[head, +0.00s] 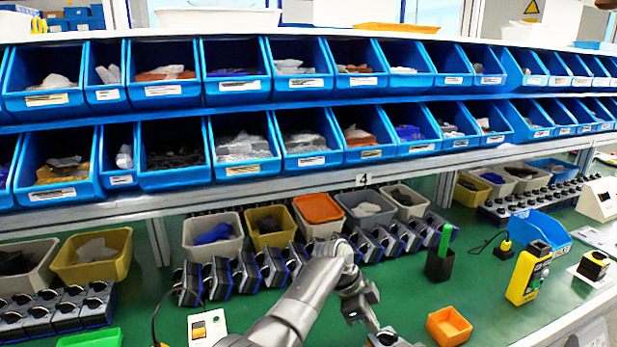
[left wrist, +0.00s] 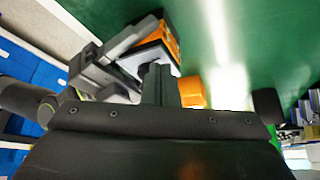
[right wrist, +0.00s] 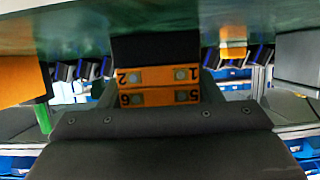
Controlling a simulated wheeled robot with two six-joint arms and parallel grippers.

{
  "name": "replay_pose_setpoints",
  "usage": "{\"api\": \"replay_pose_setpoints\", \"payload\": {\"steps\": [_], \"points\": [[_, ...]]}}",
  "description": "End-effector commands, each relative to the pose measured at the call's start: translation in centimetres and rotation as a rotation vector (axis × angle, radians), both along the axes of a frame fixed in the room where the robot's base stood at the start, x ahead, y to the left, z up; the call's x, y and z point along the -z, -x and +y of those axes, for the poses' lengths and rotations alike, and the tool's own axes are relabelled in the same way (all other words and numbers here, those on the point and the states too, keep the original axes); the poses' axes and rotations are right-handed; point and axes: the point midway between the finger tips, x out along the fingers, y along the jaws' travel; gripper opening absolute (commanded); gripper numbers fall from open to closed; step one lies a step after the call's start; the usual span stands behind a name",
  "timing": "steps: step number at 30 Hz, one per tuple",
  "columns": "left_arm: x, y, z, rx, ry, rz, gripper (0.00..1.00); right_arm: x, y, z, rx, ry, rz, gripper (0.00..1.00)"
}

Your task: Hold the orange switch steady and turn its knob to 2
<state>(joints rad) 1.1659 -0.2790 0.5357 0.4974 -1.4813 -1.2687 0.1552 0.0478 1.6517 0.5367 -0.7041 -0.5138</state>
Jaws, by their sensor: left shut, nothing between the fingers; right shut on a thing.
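The orange switch (right wrist: 160,86) is held in the right wrist view, with orange terminal strips numbered 1, 2, 5 and 6 facing the camera upside down. In the left wrist view, the switch (left wrist: 172,38) shows its orange side and a light face. My right gripper (left wrist: 112,65) is shut on it. My left gripper (head: 370,320) reaches down at the bottom middle of the head view. In its own wrist view, its closed fingers (left wrist: 158,85) are empty and stand in front of the light face. The knob is mostly hidden behind them; I cannot tell its setting or contact.
A small orange bin (head: 449,327) stands on the green table near the front. A black holder with a green item (head: 440,262) and a yellow box (head: 528,273) are to the right. Rows of black switches (head: 235,277) and blue bins (head: 240,150) lie behind.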

Motion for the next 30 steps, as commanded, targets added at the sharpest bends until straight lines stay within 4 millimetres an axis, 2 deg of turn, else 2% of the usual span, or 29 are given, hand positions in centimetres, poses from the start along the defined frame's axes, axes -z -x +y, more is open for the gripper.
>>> {"api": "replay_pose_setpoints", "payload": {"steps": [13, 24, 30], "points": [[-0.2, -0.4, 0.7, 0.000, 0.000, -0.001, 0.00, 0.0, 0.0, 0.0, 0.000, 0.000, 0.000, 0.30], [-4.5, -0.4, 0.7, 0.000, 0.001, -0.002, 0.00, 0.0, 0.0, 0.0, 0.000, 0.000, 0.000, 0.30], [-5.9, -0.4, 0.7, 0.000, 0.000, 0.000, 0.00, 0.0, 0.0, 0.0, 0.000, 0.000, 0.000, 0.30]]}}
